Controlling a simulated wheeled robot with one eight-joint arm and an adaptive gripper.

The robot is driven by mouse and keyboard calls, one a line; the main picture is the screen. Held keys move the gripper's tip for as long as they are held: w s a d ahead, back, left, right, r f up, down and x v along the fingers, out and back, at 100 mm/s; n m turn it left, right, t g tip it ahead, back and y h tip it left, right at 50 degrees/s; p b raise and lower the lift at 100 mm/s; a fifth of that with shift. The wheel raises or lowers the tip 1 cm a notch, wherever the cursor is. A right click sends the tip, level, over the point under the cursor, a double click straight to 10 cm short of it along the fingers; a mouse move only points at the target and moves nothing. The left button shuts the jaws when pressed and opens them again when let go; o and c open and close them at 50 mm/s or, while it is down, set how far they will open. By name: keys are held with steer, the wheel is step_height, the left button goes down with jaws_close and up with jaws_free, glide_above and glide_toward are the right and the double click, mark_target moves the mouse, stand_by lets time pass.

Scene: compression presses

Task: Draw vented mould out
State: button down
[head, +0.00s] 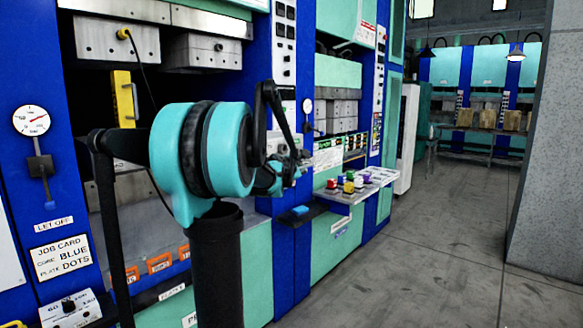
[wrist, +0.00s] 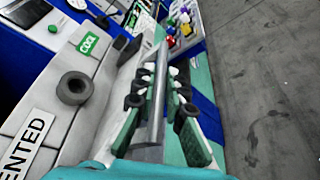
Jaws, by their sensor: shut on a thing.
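The vented mould (wrist: 98,100) is a pale grey block at the left of the wrist view. Its label (wrist: 30,146) is cut off and reads "ENTED". A dark round ring (wrist: 75,88) sits on its face. My gripper (wrist: 160,95) has its two green fingers with dark pads on either side of a grey metal bar (wrist: 153,122), and is shut on it. The bar looks like the mould's handle; where it joins the mould is not clear. In the head view my gripper (head: 288,170) is small and partly hidden by my turquoise arm, which also covers the mould.
A ledge with coloured pieces (head: 350,184) juts from the press line to the right of my gripper. A job card (head: 63,258) hangs at lower left. The grey floor (head: 430,250) at right is clear.

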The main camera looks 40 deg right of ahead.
steer(key=shift+s+d+f, duration=0.15)
steer(key=shift+s+d, duration=0.05)
steer(key=shift+s, duration=0.55)
steer(key=c, duration=1.7)
jaws_free()
steer(key=shift+d+f, duration=0.1)
steer(key=shift+d, duration=0.1)
steer(key=shift+c, duration=0.2)
steer(key=shift+o, duration=0.8)
steer(key=shift+a, duration=0.1)
steer(key=shift+w+a, duration=0.1)
steer(key=shift+a, duration=0.05)
steer(key=v, duration=1.1)
steer(key=shift+a, duration=0.35)
